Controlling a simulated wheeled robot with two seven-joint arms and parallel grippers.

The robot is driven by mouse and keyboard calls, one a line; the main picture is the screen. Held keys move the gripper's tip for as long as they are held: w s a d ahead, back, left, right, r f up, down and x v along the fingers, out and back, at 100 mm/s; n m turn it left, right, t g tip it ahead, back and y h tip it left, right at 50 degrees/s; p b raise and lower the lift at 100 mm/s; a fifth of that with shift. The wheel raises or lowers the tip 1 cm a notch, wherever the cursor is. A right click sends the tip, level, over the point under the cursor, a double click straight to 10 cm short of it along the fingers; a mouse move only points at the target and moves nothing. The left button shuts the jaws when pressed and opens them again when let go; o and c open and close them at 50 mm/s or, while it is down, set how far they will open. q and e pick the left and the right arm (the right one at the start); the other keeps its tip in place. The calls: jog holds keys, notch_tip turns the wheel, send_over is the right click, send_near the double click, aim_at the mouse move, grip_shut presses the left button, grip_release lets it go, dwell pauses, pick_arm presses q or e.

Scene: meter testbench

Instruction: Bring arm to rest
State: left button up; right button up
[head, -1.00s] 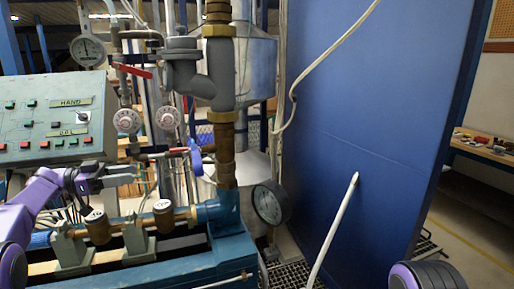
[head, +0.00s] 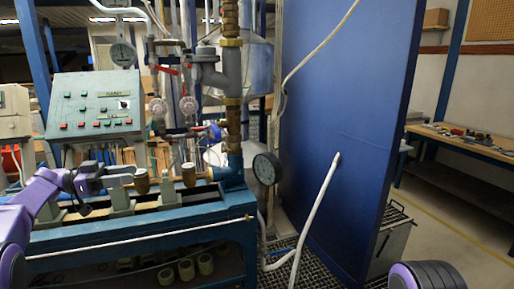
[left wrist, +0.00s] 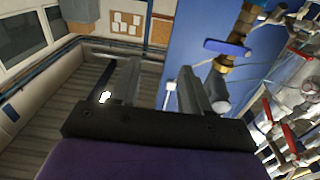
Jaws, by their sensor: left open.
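My left arm comes in from the left in the head view. Its left gripper (head: 118,176) is in front of the testbench, near the brass fittings on top of the blue frame. In the left wrist view the left gripper (left wrist: 160,85) shows two grey fingers spread apart with nothing between them. At the lower right of the head view a dark, purple-edged rounded part of my own body shows. My right gripper is not in view.
A control panel (head: 96,105) stands behind the left gripper. A round gauge (head: 267,169) and a blue wall panel (head: 355,110) are to the right. A blue-handled valve (left wrist: 228,47) shows in the left wrist view. A workbench (head: 465,140) stands at the far right.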

pick_arm(q)
jog(key=w+a+f+n+t+y, duration=0.2)
jog(key=w+f+n+t+y, duration=0.1)
jog(key=f+n+t, duration=0.3)
jog(key=w+a+f+n+t+y, duration=0.1)
jog(key=w+f+n+t+y, duration=0.2)
jog(key=f+t, duration=0.4)
jog(key=s+d+f+n+g+y, duration=0.1)
jog(key=s+f+n+y, duration=0.45)
jog(key=f, duration=0.55)
jog(key=s+f+n+g+y, duration=0.1)
jog(key=s+f+n+y, duration=0.45)
jog(key=f, duration=0.55)
jog(key=s+d+f+n+g+y, duration=0.1)
jog(key=s+d+f+g, duration=0.15)
jog(key=s+f, duration=0.4)
jog(key=s+d+f+g+y, duration=0.1)
jog(key=s+f+g+y, duration=0.1)
jog(key=s+f+g, duration=0.45)
jog(key=s+d+g, duration=0.2)
jog(key=s, duration=1.1)
jog(key=s+d+f+g, duration=0.1)
jog(key=s+d+g, duration=0.1)
jog(key=s, duration=1.1)
jog(key=shift+s+f+y, duration=0.15)
jog(key=shift+s+y, duration=0.15)
